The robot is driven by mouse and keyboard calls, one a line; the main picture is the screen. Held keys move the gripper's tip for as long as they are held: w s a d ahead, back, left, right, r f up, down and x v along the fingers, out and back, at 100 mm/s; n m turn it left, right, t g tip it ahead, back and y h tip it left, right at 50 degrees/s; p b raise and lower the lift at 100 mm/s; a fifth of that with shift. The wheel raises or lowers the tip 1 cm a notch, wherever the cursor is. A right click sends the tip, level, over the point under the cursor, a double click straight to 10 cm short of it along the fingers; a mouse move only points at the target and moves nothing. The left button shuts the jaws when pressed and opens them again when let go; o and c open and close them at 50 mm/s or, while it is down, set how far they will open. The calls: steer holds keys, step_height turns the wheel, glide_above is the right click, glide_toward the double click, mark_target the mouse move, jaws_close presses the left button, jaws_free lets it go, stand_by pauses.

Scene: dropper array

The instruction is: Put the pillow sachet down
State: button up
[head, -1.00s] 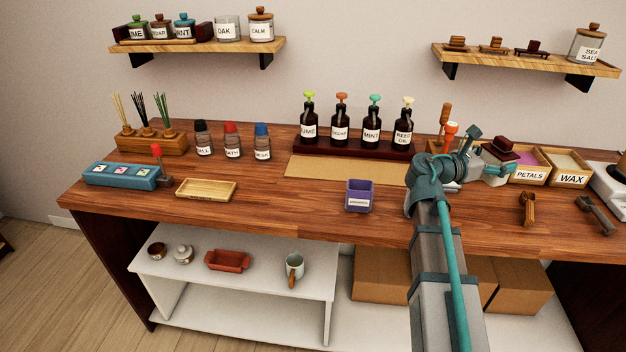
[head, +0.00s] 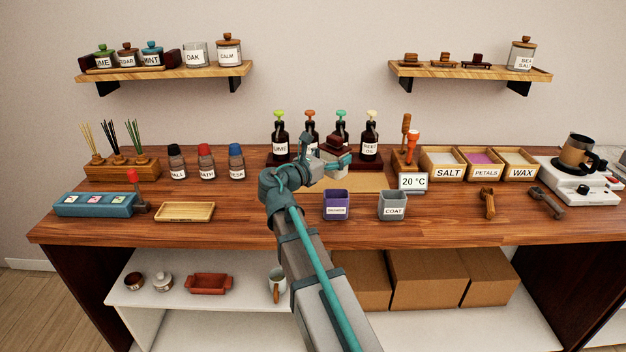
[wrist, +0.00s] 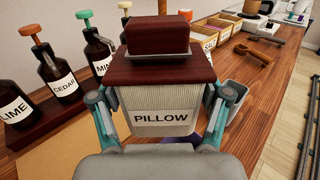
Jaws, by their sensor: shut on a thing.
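The pillow sachet (wrist: 161,100) is a pale ribbed body labelled PILLOW with a dark red-brown stepped block on top. My gripper (wrist: 160,108) is shut on it, one finger at each side. In the head view, the sachet (head: 335,144) and my gripper (head: 330,163) are in front of the dark pump bottles, over the tan mat (head: 374,182). The sachet looks upright. Its underside is hidden, and I cannot tell its exact height above the mat.
Pump bottles (head: 281,138) stand in a dark rack behind. A purple cup (head: 336,208) and a grey COAT cup (head: 392,208) stand in front of the mat. The 20 °C display (head: 412,182) and salt, petals and wax bins (head: 447,173) are right.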

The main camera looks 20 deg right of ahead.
steer(key=w+d+f, duration=0.1)
steer(key=w+f, duration=0.2)
steer(key=w, duration=0.1)
steer(key=w+d+f+p, duration=0.1)
steer(key=w+f, duration=0.2)
steer(key=w, duration=0.1)
steer(key=w+d+f, duration=0.1)
steer(key=w+f, duration=0.2)
steer(key=w, duration=0.1)
steer(key=shift+d, duration=0.35)
steer(key=shift+w+f+p, duration=0.15)
steer(key=shift+f+p, duration=0.15)
steer(key=shift+f, duration=0.6)
steer(key=shift+w+f+p, duration=0.1)
steer(key=shift+f+p, duration=0.15)
steer(key=shift+f, duration=0.65)
steer(key=shift+f, duration=0.1)
steer(key=o, duration=1.8)
